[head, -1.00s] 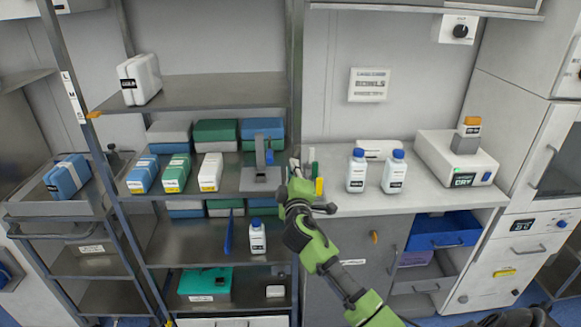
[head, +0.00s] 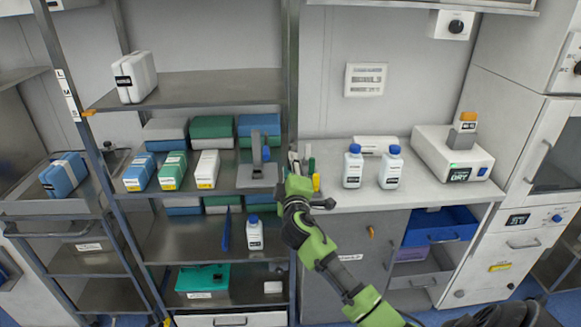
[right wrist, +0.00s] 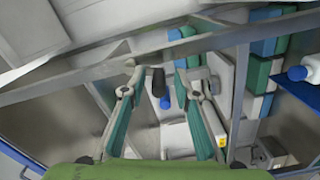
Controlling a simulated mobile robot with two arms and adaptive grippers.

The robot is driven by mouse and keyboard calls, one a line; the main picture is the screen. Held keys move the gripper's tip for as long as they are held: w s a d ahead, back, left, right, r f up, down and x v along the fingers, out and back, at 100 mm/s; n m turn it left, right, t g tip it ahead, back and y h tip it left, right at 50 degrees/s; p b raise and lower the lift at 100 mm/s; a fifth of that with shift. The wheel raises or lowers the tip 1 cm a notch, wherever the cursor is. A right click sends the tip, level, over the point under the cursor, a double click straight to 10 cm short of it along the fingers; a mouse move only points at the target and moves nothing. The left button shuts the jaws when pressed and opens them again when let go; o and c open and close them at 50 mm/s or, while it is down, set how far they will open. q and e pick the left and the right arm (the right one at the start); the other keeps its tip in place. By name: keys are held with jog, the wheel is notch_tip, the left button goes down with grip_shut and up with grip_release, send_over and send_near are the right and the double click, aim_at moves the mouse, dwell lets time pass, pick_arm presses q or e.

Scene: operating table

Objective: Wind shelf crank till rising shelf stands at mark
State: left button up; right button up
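The rising shelf (head: 200,91) is the upper grey board of the rack and carries a white case. Its orange pointer (head: 88,112) sits by the lower end of the lettered white scale (head: 68,95) on the left post. My right gripper (head: 295,165) is at the rack's right post, and its arm hides what lies behind it. In the right wrist view, its fingers (right wrist: 158,72) are spread, with a dark cylinder (right wrist: 158,82), seemingly the crank handle, showing between them. Contact cannot be made out. My left gripper is not in view.
Coloured boxes and a grey stand (head: 258,172) fill the middle shelf. Two white bottles (head: 352,168) and a white device (head: 450,155) stand on the counter at right. A blue drawer (head: 440,228) is open below. Another bottle (head: 254,235) stands on a lower shelf.

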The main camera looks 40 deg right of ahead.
jog(key=v, duration=1.2)
jog(key=s+a+f+g+y, duration=0.1)
jog(key=a+f+g+y, duration=0.1)
jog(key=f, duration=1)
jog(key=a+f+g+y, duration=0.2)
jog(key=f, duration=1.1)
jog(key=s+a+f+g+y, duration=0.15)
jog(key=s+f, duration=0.25)
jog(key=f, duration=0.4)
jog(key=s+a+f+g+y, duration=0.1)
jog(key=s+a+f, duration=0.1)
jog(key=s+f, duration=0.45)
jog(key=s+a+f+m+g+y, duration=0.1)
jog(key=s+a+f+g, duration=0.15)
jog(key=s+f, duration=0.65)
jog(key=s+a+f+m+g+y, duration=0.1)
jog(key=s+a+f+m+g, duration=0.15)
jog(key=s+f, duration=0.65)
jog(key=s+a+f+m+g, duration=0.1)
jog(key=s+f, duration=0.2)
jog(key=s, duration=0.6)
jog(key=s+a+f+m+g+y, duration=0.1)
jog(key=s+f, duration=0.3)
jog(key=s, duration=0.6)
jog(key=shift+a+f+g, duration=0.2)
jog(key=shift+a+g, duration=0.15)
jog(key=shift+a, duration=0.15)
